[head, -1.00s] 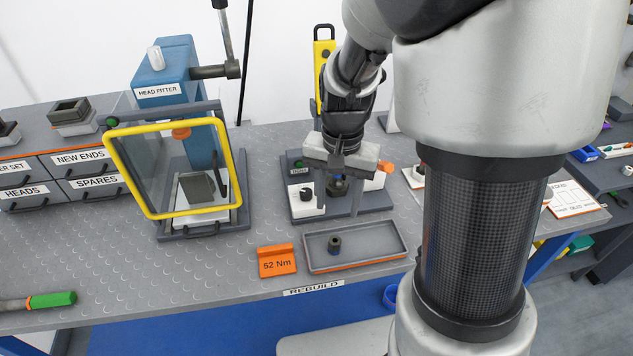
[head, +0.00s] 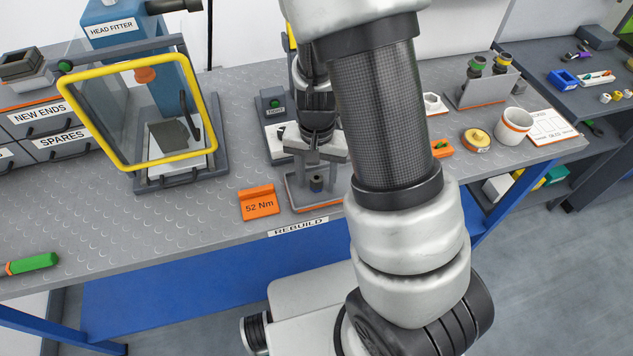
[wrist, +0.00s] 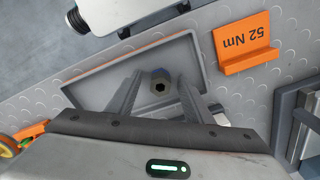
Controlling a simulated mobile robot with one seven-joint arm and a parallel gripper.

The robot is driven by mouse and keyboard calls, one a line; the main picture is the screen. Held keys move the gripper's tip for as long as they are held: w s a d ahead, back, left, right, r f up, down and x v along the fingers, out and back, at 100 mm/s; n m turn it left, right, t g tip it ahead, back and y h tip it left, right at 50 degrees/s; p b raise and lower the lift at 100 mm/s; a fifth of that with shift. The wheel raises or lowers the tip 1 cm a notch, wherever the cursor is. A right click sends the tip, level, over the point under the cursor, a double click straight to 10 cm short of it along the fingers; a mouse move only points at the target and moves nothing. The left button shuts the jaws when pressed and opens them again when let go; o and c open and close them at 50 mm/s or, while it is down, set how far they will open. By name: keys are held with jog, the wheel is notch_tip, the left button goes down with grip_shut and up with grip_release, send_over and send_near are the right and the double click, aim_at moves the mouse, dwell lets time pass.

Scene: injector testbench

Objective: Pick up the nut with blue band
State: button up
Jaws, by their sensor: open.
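The nut (head: 316,183) is a small dark cylinder with a hint of blue low on its side. It stands upright in a shallow grey tray (head: 300,205) near the bench's front edge. My gripper (head: 315,171) is over the tray, pointing down, open and empty. In the wrist view the nut (wrist: 160,83) shows its hexagonal top and dark hole, between my two spread fingers (wrist: 159,88). Neither finger visibly touches it. The height gap is hard to judge. My arm hides the right part of the tray in the head view.
An orange "52 Nm" sign (head: 259,203) stands just left of the tray. The fixture with a green button (head: 275,104) is behind my gripper. A yellow-framed guard (head: 70,105) stands at left. A white cup (head: 514,126) and a round yellow-topped item (head: 476,139) are at right.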

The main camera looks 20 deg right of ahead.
jog(key=c, duration=1.1)
